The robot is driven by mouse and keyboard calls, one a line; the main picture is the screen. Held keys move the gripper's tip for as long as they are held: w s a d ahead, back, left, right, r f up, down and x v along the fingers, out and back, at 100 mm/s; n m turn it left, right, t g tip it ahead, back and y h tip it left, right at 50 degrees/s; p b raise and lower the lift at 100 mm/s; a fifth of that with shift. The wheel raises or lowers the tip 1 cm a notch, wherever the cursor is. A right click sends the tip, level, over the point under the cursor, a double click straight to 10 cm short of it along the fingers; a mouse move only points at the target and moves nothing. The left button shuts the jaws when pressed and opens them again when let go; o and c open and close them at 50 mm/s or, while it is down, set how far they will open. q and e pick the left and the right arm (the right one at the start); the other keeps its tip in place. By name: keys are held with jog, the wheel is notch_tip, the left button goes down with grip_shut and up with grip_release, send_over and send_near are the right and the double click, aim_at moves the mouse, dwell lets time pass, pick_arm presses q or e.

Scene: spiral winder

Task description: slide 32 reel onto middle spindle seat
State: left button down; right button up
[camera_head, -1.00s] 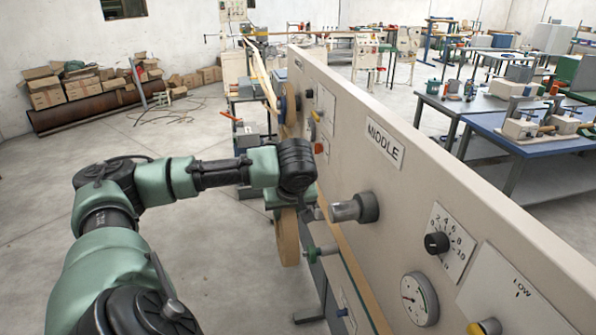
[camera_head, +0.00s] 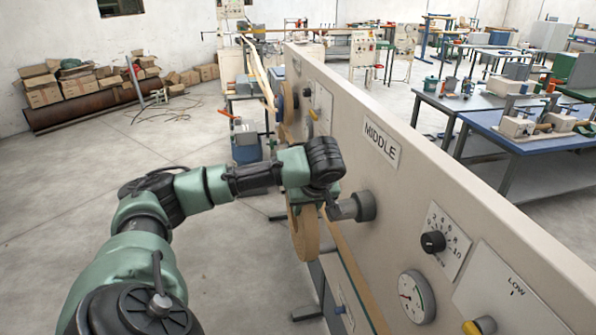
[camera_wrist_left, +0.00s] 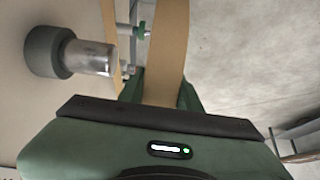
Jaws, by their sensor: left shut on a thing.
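The reel (camera_head: 305,236) is a tan ring hanging upright below my left gripper (camera_head: 309,203). In the left wrist view the reel (camera_wrist_left: 164,50) runs as a tan band between the two green fingers of the gripper (camera_wrist_left: 160,92), which is shut on it. No number shows on the reel. The middle spindle seat (camera_head: 364,206) is a dark collar with a metal stub on the panel below the MIDDLE label. In the wrist view the metal stub (camera_wrist_left: 90,57) points toward the reel, with a gap between them. My right gripper is out of view.
The beige panel (camera_head: 440,200) runs along the right, with a knob (camera_head: 433,241) and a gauge (camera_head: 416,297) close to the seat. A strip of tan web runs below the seat. The floor left of the panel is open.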

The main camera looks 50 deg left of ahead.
pick_arm(q)
jog(key=shift+w+d, duration=0.45)
jog(key=shift+w, duration=0.4)
jog(key=w+d, duration=0.2)
jog(key=w, duration=0.1)
jog(key=w+d, duration=0.2)
jog(key=w, duration=0.2)
jog(key=w+d, duration=0.2)
jog(key=w, duration=0.2)
jog(key=shift+w+f, duration=0.1)
jog(key=shift+w, duration=0.1)
dwell(0.5)
